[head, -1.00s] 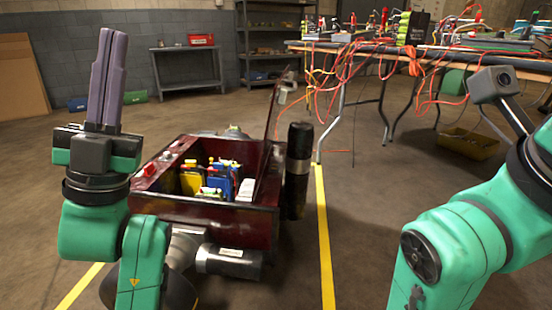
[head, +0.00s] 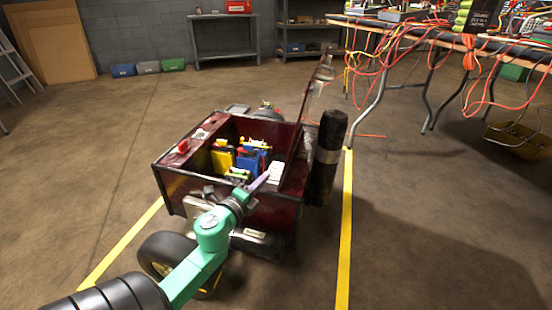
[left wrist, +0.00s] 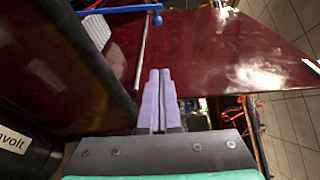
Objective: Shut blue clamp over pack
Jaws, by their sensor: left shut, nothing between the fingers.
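A dark red open-topped machine (head: 235,205) stands on the floor in the head view. A blue block (head: 252,163) and yellow blocks (head: 222,162) sit inside it; which one is the pack I cannot tell. In the left wrist view a blue bar with a ball end (left wrist: 115,9) crosses the top, with a thin metal rod below it; it may be the blue clamp. My left gripper (head: 264,180) is shut and empty at the machine's front rim, close to a white box. Its purple fingers (left wrist: 160,72) point toward the red panel, below the blue bar. My right gripper is not in view.
A raised lid (head: 312,95) stands at the machine's right rear, and a black cylinder (head: 328,155) at its right side. A cable-strewn table (head: 455,38) is at the back right. The floor between yellow lines and to the left is clear.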

